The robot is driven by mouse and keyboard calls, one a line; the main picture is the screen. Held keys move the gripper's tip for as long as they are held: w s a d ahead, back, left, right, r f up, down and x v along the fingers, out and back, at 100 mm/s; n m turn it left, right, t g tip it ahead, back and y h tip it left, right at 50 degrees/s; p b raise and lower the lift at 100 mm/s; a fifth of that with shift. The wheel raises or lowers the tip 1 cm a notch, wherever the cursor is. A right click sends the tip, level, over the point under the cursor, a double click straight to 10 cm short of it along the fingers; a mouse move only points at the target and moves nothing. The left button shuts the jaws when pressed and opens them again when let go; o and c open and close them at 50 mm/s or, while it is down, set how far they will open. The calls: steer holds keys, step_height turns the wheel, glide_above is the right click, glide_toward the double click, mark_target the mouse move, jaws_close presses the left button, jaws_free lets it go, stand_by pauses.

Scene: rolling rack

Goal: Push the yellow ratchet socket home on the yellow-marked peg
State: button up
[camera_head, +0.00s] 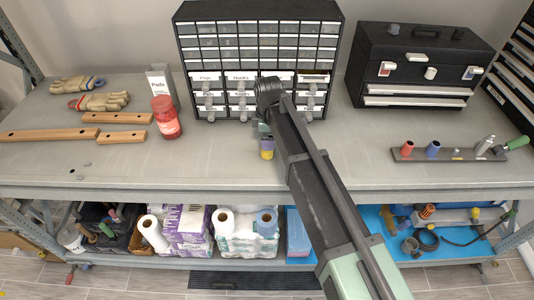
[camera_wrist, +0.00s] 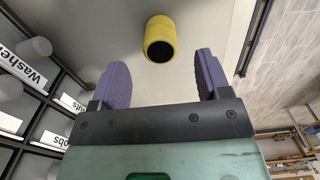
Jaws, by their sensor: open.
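The yellow ratchet socket (camera_wrist: 160,32) is on the grey bench top, just beyond my fingertips in the wrist view, with its dark open end facing the camera.
A drawer cabinet (camera_head: 258,43) stands behind my gripper. A black toolbox (camera_head: 418,65) is at the back right. A red jar (camera_head: 166,117), wooden bars (camera_head: 50,135) and gloves (camera_head: 98,102) lie left. The bench between my arm and the rail is clear.

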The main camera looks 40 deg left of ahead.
steer(key=f+b, duration=0.4)
steer(key=f, duration=0.1)
steer(key=shift+s+a+f, duration=0.1)
steer(key=shift+a, duration=0.1)
steer(key=shift+r, duration=0.25)
steer(key=shift+c, duration=0.4)
steer(key=c, duration=1)
steer(key=shift+o, duration=0.2)
step_height(320, 180, up, 20)
steer(key=p, duration=2)
